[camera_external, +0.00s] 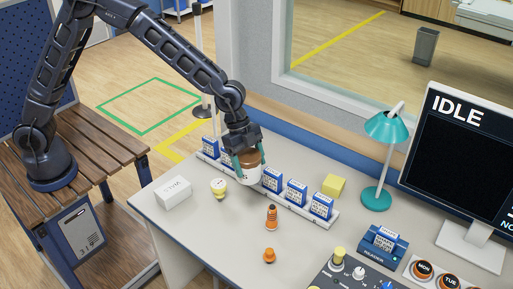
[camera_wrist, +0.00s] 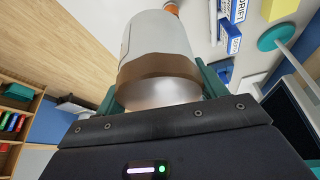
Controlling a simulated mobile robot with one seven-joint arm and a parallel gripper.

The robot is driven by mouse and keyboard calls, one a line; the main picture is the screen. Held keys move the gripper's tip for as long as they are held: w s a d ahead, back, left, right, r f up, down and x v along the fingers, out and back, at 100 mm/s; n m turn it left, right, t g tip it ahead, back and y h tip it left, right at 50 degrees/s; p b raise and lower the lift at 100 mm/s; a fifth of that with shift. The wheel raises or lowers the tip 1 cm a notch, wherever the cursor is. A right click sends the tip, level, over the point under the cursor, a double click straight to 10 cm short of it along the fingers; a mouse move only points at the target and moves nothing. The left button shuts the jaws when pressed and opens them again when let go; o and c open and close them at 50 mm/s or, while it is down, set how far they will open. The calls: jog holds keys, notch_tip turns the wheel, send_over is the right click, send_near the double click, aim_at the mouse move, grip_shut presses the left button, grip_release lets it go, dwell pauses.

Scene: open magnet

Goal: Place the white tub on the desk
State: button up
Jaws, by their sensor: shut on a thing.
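My gripper (camera_external: 248,156) is shut on the white tub (camera_external: 252,173), its teal fingers on either side of the brown upper part. The tub looks roughly upright and hides part of the rack behind it. Whether its base touches anything is unclear. In the wrist view the white tub (camera_wrist: 160,38) with its brown band fills the middle between the teal fingers (camera_wrist: 163,92). The pale grey desk (camera_external: 205,232) lies below, with its near left part bare.
A rack (camera_external: 293,207) of blue-and-white boxes runs behind the tub. A white box (camera_external: 173,191), a bulb-like item (camera_external: 218,188), two orange items (camera_external: 271,217) (camera_external: 269,255), a yellow block (camera_external: 334,186), a teal lamp (camera_external: 377,198) and a monitor (camera_external: 462,160) stand on the desk.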

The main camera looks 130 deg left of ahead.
jog(key=s+a+n, duration=0.1)
jog(key=s+a, duration=0.3)
jog(key=a, duration=0.7)
jog(key=s+a, duration=0.4)
jog(key=a, duration=0.7)
jog(key=s+a+n, duration=0.1)
jog(key=s+a, duration=0.3)
jog(key=a, duration=0.7)
jog(key=shift+y, duration=0.4)
jog(key=f, duration=2)
jog(key=shift+a, duration=0.25)
jog(key=shift+f, duration=0.1)
jog(key=o, duration=1)
jog(key=v, duration=1.2)
